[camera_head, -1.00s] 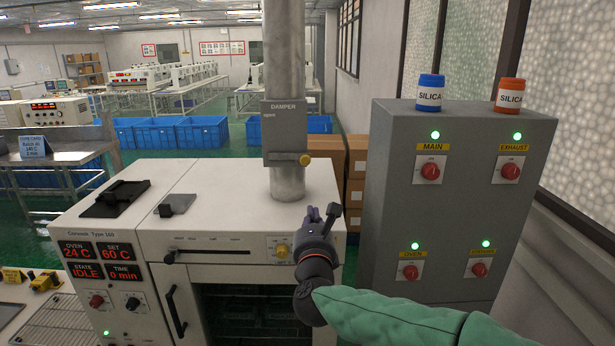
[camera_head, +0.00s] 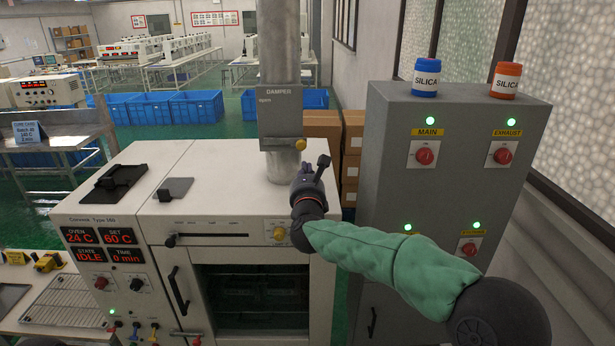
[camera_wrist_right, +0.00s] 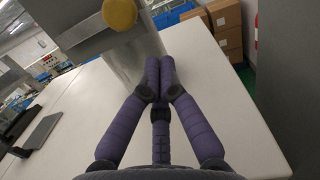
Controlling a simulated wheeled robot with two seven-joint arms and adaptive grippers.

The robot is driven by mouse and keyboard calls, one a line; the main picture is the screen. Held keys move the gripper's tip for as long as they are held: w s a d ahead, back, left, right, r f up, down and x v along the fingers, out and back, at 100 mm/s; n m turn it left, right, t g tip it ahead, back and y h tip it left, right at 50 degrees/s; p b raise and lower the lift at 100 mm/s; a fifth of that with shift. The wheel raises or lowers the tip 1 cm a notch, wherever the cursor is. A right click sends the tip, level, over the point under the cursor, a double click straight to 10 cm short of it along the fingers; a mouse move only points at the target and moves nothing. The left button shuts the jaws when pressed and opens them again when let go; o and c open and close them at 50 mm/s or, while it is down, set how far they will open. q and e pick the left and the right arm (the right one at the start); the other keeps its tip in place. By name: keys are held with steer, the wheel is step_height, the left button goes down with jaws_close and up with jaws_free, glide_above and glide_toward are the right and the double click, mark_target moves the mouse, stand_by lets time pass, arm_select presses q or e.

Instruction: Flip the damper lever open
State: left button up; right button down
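The damper is a grey plate labelled DAMPER (camera_head: 281,112) on a vertical pipe (camera_head: 280,50) rising from the oven top. Its lever (camera_head: 275,144) is a short grey bar lying level across the plate's lower edge, with a yellow knob (camera_head: 301,145) at its right end. The knob (camera_wrist_right: 119,12) also shows at the top of the right wrist view. My right gripper (camera_head: 310,172) is just below and right of the knob, apart from it. In the wrist view its purple fingers (camera_wrist_right: 160,75) are drawn together with nothing between them. My left gripper is not in view.
The white oven (camera_head: 240,170) has dark top pieces, a slider and a yellow knob in front. A grey switch cabinet (camera_head: 440,150) with red switches and two silica jars stands close to the right of my arm. Cardboard boxes (camera_head: 322,128) and blue bins (camera_head: 195,106) are behind.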

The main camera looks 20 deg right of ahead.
step_height(320, 180, up, 2)
steer(key=shift+w+a+r+p, duration=0.1)
steer(key=shift+w+a+p, duration=0.05)
steer(key=shift+p, duration=0.25)
